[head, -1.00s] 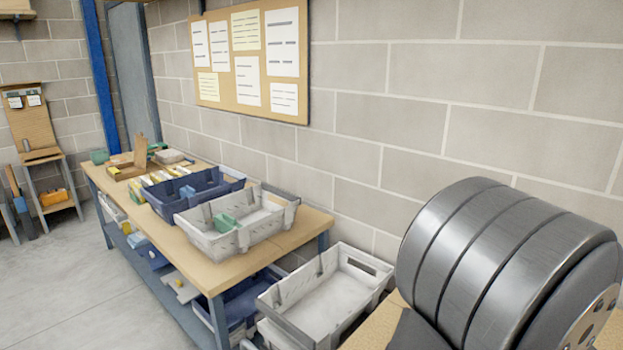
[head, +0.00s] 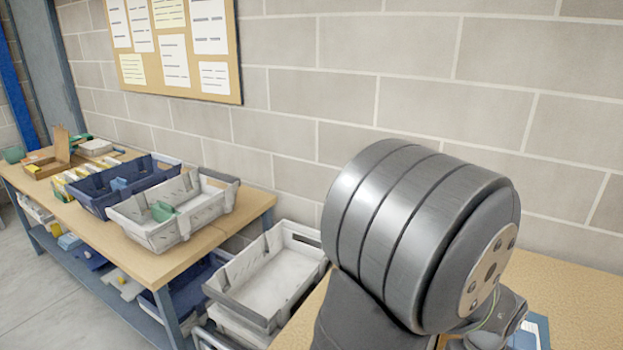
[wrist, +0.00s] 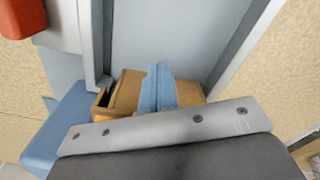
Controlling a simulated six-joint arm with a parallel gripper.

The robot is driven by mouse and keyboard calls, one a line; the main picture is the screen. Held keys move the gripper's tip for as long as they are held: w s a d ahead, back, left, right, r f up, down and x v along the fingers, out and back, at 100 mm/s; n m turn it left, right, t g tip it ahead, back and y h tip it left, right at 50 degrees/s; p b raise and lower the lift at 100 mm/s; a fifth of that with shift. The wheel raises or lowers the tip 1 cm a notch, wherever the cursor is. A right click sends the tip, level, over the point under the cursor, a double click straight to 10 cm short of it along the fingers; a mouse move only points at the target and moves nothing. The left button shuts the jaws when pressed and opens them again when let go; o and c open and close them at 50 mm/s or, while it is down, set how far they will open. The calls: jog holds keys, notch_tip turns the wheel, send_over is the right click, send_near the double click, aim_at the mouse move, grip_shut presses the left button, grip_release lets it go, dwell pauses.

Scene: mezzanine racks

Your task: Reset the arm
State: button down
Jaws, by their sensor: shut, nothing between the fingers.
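My gripper (wrist: 158,78) shows in the wrist view as two light-blue fingers pressed together above a grey bar with screws. The fingers are shut, with nothing between them. Behind them in the picture is a brown box-like thing (wrist: 124,92) on a grey surface (wrist: 200,35); I cannot tell if they touch it. In the head view my thick dark arm link fills the lower right, over a tan tabletop, and the fingers are hidden there.
A pale grey crate (head: 262,285) stands left of my arm. A workbench (head: 165,262) holds a grey crate (head: 150,232), a blue crate (head: 92,196) and a cardboard box (head: 62,150). A block wall with a pinboard (head: 235,80) stands behind. A red-orange thing (wrist: 22,15) is at the wrist view's corner.

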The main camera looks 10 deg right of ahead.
jog(key=shift+s+a+f, duration=0.1)
jog(key=shift+s, duration=0.05)
jog(key=shift+s+a, duration=1.1)
jog(key=shift+a, duration=0.05)
